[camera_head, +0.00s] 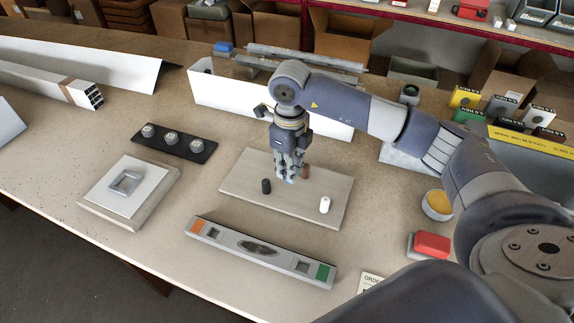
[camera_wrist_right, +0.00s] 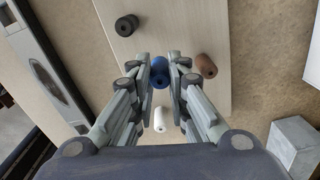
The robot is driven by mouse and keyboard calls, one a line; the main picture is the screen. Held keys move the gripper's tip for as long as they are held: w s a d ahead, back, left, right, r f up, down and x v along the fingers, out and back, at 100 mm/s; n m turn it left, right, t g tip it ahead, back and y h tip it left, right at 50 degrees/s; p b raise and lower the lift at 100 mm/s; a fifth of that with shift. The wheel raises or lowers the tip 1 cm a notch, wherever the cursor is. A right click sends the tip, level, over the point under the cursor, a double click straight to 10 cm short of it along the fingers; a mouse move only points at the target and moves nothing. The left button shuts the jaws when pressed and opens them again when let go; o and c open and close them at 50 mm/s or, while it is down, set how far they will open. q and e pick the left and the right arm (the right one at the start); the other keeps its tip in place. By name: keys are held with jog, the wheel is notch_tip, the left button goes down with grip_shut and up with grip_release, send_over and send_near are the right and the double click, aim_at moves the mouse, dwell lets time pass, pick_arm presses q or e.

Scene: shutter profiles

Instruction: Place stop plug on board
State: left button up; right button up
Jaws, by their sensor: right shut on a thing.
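The pale wooden board (camera_head: 240,178) lies flat on the bench and also shows in the right wrist view (camera_wrist_right: 190,25). My right gripper (camera_head: 289,178) points down over the middle of the board. In the wrist view its fingers (camera_wrist_right: 172,76) are shut on a blue plug (camera_wrist_right: 160,80); whether the plug touches the board I cannot tell. A black plug (camera_head: 266,186), a white plug (camera_head: 324,205) and a brown plug (camera_head: 305,171) stand on the board around it. My left gripper is not in view.
A long grey profile (camera_head: 228,238) with orange and green ends lies in front of the board. A black strip with metal knobs (camera_head: 205,152) and a square pad with a metal frame (camera_head: 98,205) lie left. A red-topped box (camera_head: 431,245) and yellow-topped tub (camera_head: 437,206) stand right.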

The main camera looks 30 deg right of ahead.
jog(key=shift+w+d, duration=0.15)
jog(key=shift+w, duration=0.45)
jog(key=shift+w+d+f, duration=0.1)
jog(key=shift+w+d, duration=0.05)
jog(key=shift+w, duration=0.35)
jog(key=shift+f+p, duration=1.1)
jog(key=shift+f, duration=0.5)
jog(key=shift+f+b, duration=0.3)
jog(key=shift+f, duration=0.05)
jog(key=o, duration=0.8)
jog(key=shift+r, duration=0.15)
